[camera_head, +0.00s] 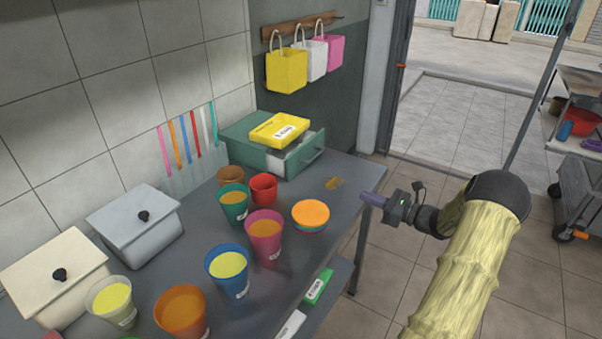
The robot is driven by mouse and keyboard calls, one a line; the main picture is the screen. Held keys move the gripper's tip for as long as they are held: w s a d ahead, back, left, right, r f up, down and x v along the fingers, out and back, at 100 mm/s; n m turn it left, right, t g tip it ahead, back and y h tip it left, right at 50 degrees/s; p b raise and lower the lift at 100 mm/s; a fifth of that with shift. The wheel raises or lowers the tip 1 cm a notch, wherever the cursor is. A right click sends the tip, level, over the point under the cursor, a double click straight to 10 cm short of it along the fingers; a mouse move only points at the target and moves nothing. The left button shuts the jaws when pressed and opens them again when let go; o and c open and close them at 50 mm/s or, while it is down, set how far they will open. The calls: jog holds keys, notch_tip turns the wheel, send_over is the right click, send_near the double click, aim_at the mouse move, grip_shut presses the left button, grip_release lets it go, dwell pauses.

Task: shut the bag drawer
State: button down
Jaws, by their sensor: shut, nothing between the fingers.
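The bag drawer (303,157) is a green-fronted drawer in a small green cabinet (240,138) at the back of the grey table. It is pulled partly out toward the right, with a handle on its front and pale contents inside. A yellow tray (265,128) with a white label sits on top of the cabinet. My gripper (366,196) is beside the table's right edge, right of and nearer than the drawer. Its purple fingers are shut and point left, apart from the drawer.
Several filled cups (265,235) and a stack of round lids (310,215) crowd the near part of the table (345,172). Yellow, white and pink bags (287,72) hang above. Open floor lies right of the table.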

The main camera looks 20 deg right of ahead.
aim_at(292, 169)
jog(key=x, duration=2.3)
jog(key=shift+w, duration=0.15)
jog(key=shift+a, duration=0.1)
